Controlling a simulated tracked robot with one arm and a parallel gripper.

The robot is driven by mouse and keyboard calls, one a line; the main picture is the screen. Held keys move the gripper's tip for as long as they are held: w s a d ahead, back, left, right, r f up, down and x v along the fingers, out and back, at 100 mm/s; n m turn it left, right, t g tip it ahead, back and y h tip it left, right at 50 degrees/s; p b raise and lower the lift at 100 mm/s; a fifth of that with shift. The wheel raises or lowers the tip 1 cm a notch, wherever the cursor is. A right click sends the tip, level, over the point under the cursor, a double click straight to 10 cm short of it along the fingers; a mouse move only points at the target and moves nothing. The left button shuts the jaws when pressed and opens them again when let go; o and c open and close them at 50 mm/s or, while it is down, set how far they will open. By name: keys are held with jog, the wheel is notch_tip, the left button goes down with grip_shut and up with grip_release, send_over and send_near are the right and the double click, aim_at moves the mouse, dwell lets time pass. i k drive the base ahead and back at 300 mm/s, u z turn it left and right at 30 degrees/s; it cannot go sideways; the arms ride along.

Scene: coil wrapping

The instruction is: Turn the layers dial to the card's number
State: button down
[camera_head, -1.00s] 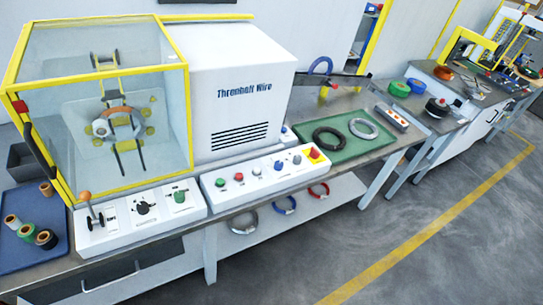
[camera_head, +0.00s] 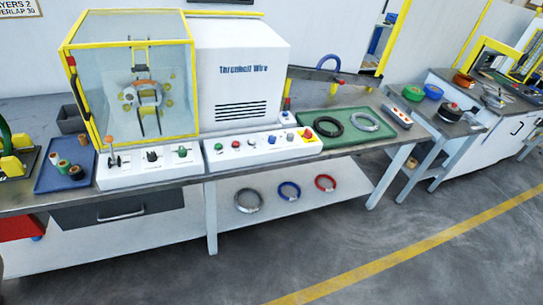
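The card (camera_head: 18,9) on the wall at the top left is cut by the frame edge. Its visible text reads "…YERS 2" and "…ERLAP 30". The left control box (camera_head: 135,182) stands in front of the clear yellow-framed guard (camera_head: 95,70). It carries an orange-topped lever (camera_head: 112,152), a black dial (camera_head: 152,156) and a green knob (camera_head: 182,151). The labels are too small to read, so I cannot tell for certain which is the layers dial or its setting. My gripper is not in view.
The right control box (camera_head: 250,155) has several coloured buttons and knobs. A blue tray (camera_head: 50,184) with spools lies left of the left control box. A green tray (camera_head: 345,136) with two coils lies to the right. The floor (camera_head: 330,250) in front is clear.

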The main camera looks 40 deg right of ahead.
aim_at(272, 138)
jog(key=z, duration=0.85)
jog(key=i, duration=0.75)
jog(key=u, duration=0.05)
jog(key=k, duration=1)
jog(key=z, duration=0.2)
jog(key=i, duration=1)
